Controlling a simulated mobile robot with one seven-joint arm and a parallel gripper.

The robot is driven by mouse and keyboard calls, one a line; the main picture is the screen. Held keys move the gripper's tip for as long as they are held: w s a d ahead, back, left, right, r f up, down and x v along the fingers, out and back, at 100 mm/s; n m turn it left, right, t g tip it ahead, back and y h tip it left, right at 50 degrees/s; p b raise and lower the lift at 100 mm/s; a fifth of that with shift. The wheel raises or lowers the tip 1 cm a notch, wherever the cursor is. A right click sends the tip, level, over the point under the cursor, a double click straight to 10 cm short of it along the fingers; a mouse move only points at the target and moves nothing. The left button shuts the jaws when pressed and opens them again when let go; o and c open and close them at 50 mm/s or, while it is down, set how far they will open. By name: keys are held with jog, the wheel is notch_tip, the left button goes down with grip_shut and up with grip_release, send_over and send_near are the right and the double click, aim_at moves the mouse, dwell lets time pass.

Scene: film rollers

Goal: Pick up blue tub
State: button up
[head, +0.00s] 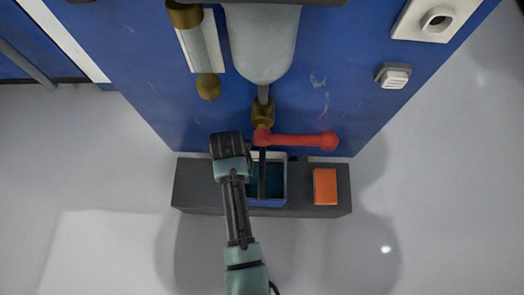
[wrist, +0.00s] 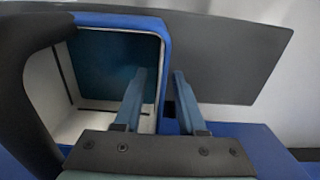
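The blue tub (head: 268,203) stands on a dark grey ledge (head: 195,187), below a red lever, partly covered by my arm in the head view. In the wrist view the tub (wrist: 118,20) is at the left, with a blue rim, pale inner walls and dark blue inside. My gripper (wrist: 160,72) is open, its two fingers apart. The left finger reaches over the tub's opening and the right finger is outside it, with the tub's right wall between them. I cannot tell whether either finger touches the wall.
An orange block (head: 325,186) lies on the ledge right of the tub. A red lever (head: 300,141) and brass valve (head: 263,113) hang above, below a pale vessel (head: 263,45) on the blue panel (head: 145,60). The floor (head: 90,190) in front is clear.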

grip_shut()
jog(key=shift+r, duration=0.1)
dwell(1.2)
